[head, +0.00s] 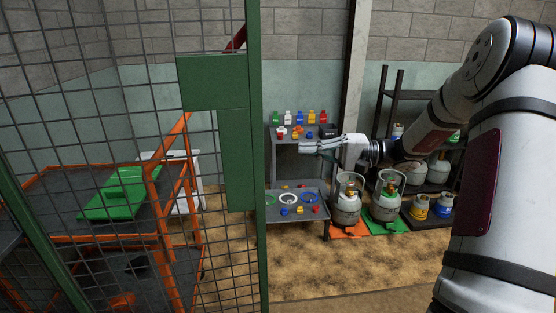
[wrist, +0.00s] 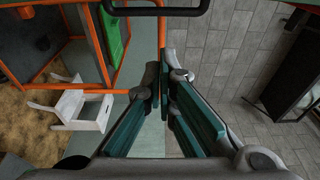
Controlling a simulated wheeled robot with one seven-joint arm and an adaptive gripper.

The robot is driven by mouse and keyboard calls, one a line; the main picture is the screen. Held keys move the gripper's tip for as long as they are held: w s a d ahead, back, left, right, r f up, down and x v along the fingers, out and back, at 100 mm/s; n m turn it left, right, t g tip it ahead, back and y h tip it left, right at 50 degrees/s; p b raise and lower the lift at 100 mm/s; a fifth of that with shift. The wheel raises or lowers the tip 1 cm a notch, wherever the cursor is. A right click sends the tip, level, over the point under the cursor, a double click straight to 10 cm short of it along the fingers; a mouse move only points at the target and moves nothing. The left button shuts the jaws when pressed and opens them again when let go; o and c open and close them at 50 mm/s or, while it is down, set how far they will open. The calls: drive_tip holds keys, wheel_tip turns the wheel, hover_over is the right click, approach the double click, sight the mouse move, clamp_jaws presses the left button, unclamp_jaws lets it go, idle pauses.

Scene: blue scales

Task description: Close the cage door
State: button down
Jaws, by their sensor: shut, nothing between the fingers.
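The cage door (head: 254,240), a green frame with dark wire mesh, fills the left of the head view. Green plates (head: 210,82) sit along its right upright. To the right of that upright the view is open, with no mesh. My gripper (head: 303,147) is to the right of the upright in the head view, apart from it in the picture; its depth relative to the door is unclear. The fingers (wrist: 166,82) are closed and empty in the wrist view. A dark bar (wrist: 155,11) crosses the top of the wrist view; I cannot tell what it is.
Behind the mesh stands an orange-framed table (head: 75,240) with a green item (head: 125,190). Past my gripper are a grey shelf (head: 290,212) with small coloured items, gas cylinders (head: 387,197) and a dark rack (head: 410,97). A white stool (wrist: 75,105) shows in the wrist view.

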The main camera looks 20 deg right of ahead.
drive_tip(key=w+a+b, duration=0.1)
drive_tip(key=a, duration=0.8)
drive_tip(key=shift+a, duration=0.2)
idle(0.3)
